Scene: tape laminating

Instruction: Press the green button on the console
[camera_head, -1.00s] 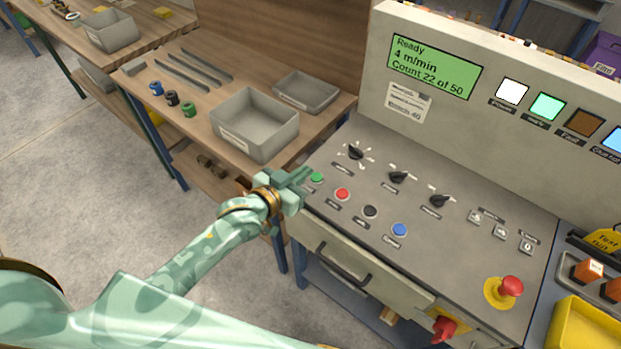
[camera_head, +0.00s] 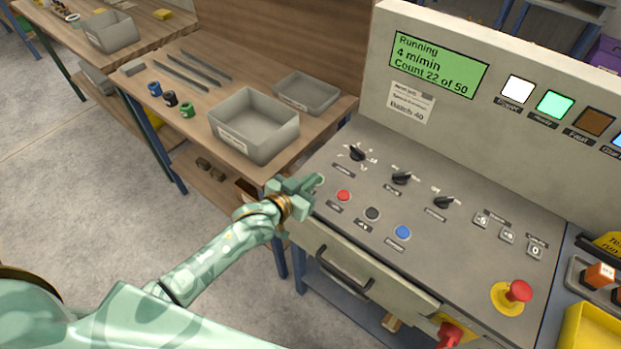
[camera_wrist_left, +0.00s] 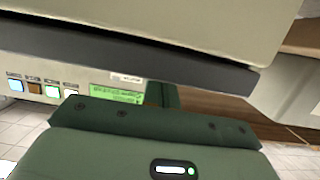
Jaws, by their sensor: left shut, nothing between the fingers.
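The grey console (camera_head: 440,250) has a row of buttons along its front left: a red one (camera_head: 343,196), a black one (camera_head: 372,213) and a blue one (camera_head: 402,232). My left gripper (camera_head: 316,183) is shut and empty, its fingertips over the green button's place at the left end of that row. The green button is hidden behind the fingers, so contact is not directly visible. The green display (camera_head: 438,66) reads "Running", "4 m/min", "Count 22 of 50". It also shows in the left wrist view (camera_wrist_left: 118,95). My right gripper is out of view.
Black knobs (camera_head: 401,178) stand behind the buttons. A red emergency stop (camera_head: 518,291) is at the front right. Left of the console, a wooden bench holds grey bins (camera_head: 254,125) and small tape rolls (camera_head: 171,98). A drawer handle (camera_head: 343,272) juts from the console front.

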